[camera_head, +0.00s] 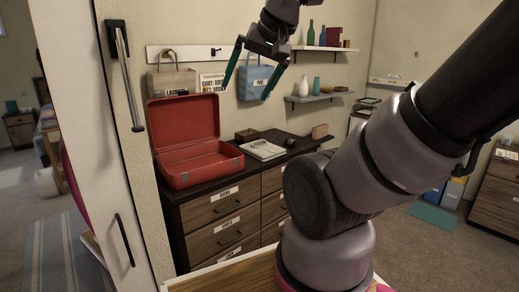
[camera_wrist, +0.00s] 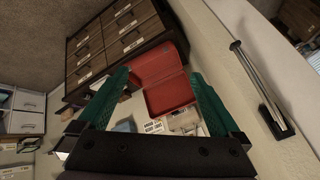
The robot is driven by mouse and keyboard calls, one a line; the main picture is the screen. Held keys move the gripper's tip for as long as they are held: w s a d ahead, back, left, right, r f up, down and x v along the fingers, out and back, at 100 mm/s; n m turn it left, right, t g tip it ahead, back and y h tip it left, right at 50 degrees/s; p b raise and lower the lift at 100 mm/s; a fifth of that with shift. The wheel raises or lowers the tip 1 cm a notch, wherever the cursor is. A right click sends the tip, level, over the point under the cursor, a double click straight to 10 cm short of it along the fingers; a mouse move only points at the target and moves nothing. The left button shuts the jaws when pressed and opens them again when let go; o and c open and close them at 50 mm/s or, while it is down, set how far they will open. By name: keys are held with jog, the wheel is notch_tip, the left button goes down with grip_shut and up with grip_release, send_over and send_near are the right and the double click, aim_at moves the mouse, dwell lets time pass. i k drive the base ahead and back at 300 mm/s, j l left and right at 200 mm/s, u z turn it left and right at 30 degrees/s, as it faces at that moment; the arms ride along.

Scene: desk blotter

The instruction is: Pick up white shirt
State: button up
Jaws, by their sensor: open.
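I cannot make out a white shirt for certain in either view. A flat whitish item with grey markings (camera_head: 263,150) lies on the dresser top, right of the red case; it may be paper or folded cloth, I cannot tell which. My gripper (camera_head: 244,95) is raised in front of the wall, above the dresser in the head view. Its two green fingers are spread wide with nothing between them. In the wrist view my gripper (camera_wrist: 158,74) is also open and empty, with the red case seen beyond the fingers.
The open red case (camera_head: 187,180) sits on the dark-topped dresser (camera_head: 225,218) with labelled drawers. A beige bag (camera_head: 173,83) and a blue bag (camera_head: 256,82) hang on the wall behind. Wall shelves (camera_head: 320,97) hold vases. A white cabinet door (camera_head: 95,130) stands at left.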

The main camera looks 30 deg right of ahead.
aim_at(264, 151)
jog(key=i+l+u, duration=0.1)
jog(key=i+l, duration=0.15)
jog(key=l, duration=0.15)
jog(key=i+l+u, duration=0.1)
jog(key=l, duration=0.35)
jog(key=i+l+u, duration=0.15)
jog(key=i+l, duration=0.2)
jog(key=l, duration=0.15)
jog(key=i+l+u, duration=0.1)
jog(key=l, duration=0.35)
jog(key=i+l+u, duration=0.1)
jog(key=i+l, duration=0.15)
jog(key=l, duration=0.25)
jog(key=i+l+u, duration=0.1)
jog(key=l, duration=0.45)
jog(key=i+l+u, duration=0.1)
jog(key=l, duration=0.4)
jog(key=i+l+u, duration=0.15)
jog(key=l, duration=0.4)
